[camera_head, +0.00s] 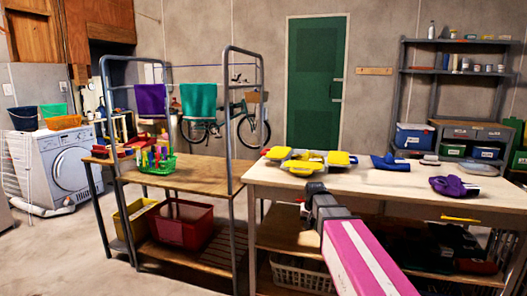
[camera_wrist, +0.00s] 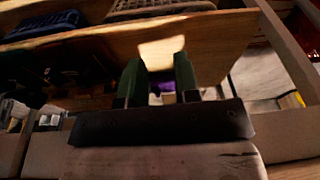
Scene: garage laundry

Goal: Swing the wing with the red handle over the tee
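A low, light grey piece with several yellow parts (camera_head: 301,167) lies at the left end of the pale worktable (camera_head: 400,188). I cannot make out for certain a wing, a red handle or a tee on it. My arm reaches toward the table's front edge, and my gripper (camera_head: 314,188) is just in front of and below the yellow-topped piece, apart from it as far as I can tell. In the wrist view my two dark green fingers (camera_wrist: 159,80) stand apart with nothing held between them. A small purple patch shows beyond the gap.
A blue item (camera_head: 390,163) and a purple cloth-like bundle (camera_head: 453,187) lie farther right on the table. A metal-framed bench (camera_head: 200,178) with a green basket (camera_head: 157,163) stands close on the left. A white basket (camera_head: 300,273) sits under the table. The table's middle is mostly clear.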

